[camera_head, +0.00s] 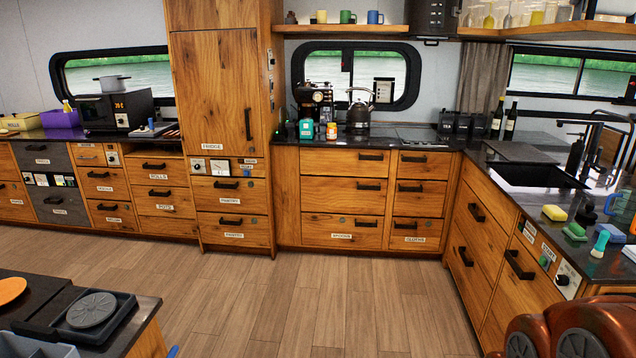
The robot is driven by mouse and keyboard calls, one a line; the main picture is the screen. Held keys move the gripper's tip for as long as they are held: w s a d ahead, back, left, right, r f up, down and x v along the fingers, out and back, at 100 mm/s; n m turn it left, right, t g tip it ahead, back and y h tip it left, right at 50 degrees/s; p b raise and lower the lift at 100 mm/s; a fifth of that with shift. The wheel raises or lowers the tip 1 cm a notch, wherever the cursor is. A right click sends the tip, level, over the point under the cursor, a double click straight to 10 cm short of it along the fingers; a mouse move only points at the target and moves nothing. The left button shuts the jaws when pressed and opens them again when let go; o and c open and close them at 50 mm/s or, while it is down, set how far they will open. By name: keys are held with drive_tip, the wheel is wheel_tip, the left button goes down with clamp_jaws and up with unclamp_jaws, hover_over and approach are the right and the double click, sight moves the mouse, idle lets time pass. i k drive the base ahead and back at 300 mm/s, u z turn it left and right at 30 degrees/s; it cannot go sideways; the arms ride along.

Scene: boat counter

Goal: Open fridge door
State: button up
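The fridge door (214,88) is a tall wooden panel in the cabinet column left of centre. It is shut flush with the cabinet. Its black vertical handle (248,124) is on the door's right side, at the lower part. My gripper is not in view. A reddish-brown rounded shape, probably part of my arm, shows at the bottom right, far from the fridge.
The wooden floor (300,300) in front of the fridge is clear. A dark-topped counter (145,305) with a tray and plate juts in at the lower left. A sink counter (520,180) runs along the right. Drawers below the fridge are shut.

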sight(217, 72)
drive_tip(key=u, duration=0.3)
drive_tip(key=i, duration=1.75)
drive_tip(key=u, duration=0.9)
drive_tip(key=i, duration=2.05)
drive_tip(key=u, duration=0.5)
drive_tip(key=i, duration=0.4)
drive_tip(key=u, duration=0.1)
